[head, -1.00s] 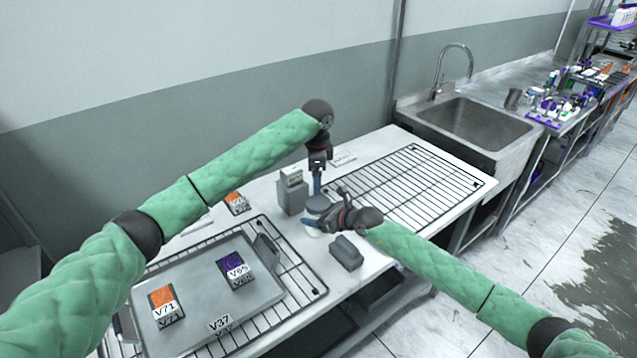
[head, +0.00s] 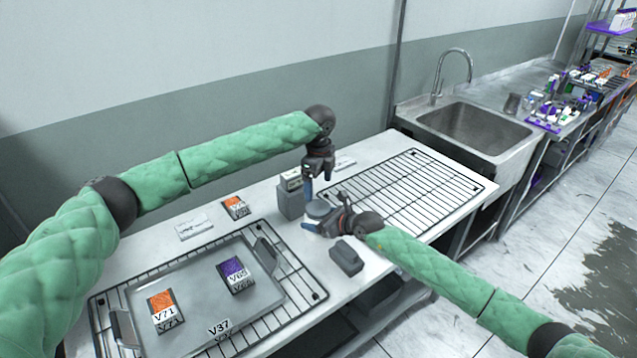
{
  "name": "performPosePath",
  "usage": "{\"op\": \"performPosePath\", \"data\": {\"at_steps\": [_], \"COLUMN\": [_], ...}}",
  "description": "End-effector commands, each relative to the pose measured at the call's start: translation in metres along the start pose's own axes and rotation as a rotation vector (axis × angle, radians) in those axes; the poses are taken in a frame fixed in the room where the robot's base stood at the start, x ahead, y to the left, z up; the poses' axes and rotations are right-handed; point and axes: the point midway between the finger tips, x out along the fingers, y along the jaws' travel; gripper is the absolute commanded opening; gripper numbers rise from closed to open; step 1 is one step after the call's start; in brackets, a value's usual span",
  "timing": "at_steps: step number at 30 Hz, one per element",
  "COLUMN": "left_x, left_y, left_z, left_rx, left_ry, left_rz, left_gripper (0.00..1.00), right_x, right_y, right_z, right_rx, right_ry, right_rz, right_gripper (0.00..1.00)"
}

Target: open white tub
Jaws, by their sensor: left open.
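A small round tub with a grey lid (head: 318,208) stands on the white table between the two wire racks; its white lower part is mostly hidden behind my right gripper.
A grey block with a labelled box (head: 291,195) stands just left of the tub. A dark grey block (head: 346,257) lies in front. A metal tray (head: 195,300) with orange and purple labelled packs rests on the left rack. An empty wire rack (head: 420,190) and sink (head: 475,127) are right.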

Motion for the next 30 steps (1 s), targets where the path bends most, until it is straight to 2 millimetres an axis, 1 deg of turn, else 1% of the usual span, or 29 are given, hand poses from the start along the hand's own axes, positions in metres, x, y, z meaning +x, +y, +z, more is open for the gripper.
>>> {"op": "performPosePath", "data": {"at_steps": [5, 8, 12, 18, 24, 30], "left_x": [0.01, 0.022, 0.043, 0.067, 0.078, 0.08], "left_y": [0.0, 0.0, 0.0, 0.0, 0.0, 0.0], "left_z": [0.0, 0.0, 0.0, 0.0, 0.0, 0.0], "left_rx": [0.017, 0.016, 0.015, 0.015, 0.014, 0.014], "left_ry": [-0.001, 0.0, -0.001, -0.001, -0.001, -0.001], "left_rz": [0.002, 0.001, 0.002, 0.001, 0.0, -0.001], "left_gripper": [0.87, 0.87, 0.87, 0.87, 0.87, 0.87], "right_x": [0.0, 0.0, 0.0, 0.0, 0.0, 0.0], "right_y": [0.0, 0.0, 0.0, 0.0, 0.0, 0.0], "right_z": [0.001, 0.001, 0.001, 0.001, 0.001, 0.001], "right_rx": [0.0, 0.0, 0.0, 0.0, 0.0, 0.0], "right_ry": [-0.001, -0.001, -0.001, -0.001, -0.001, -0.001], "right_rz": [0.0, 0.0, 0.0, 0.0, 0.0, 0.0], "right_gripper": [0.12, 0.12, 0.12, 0.12, 0.12, 0.12]}}
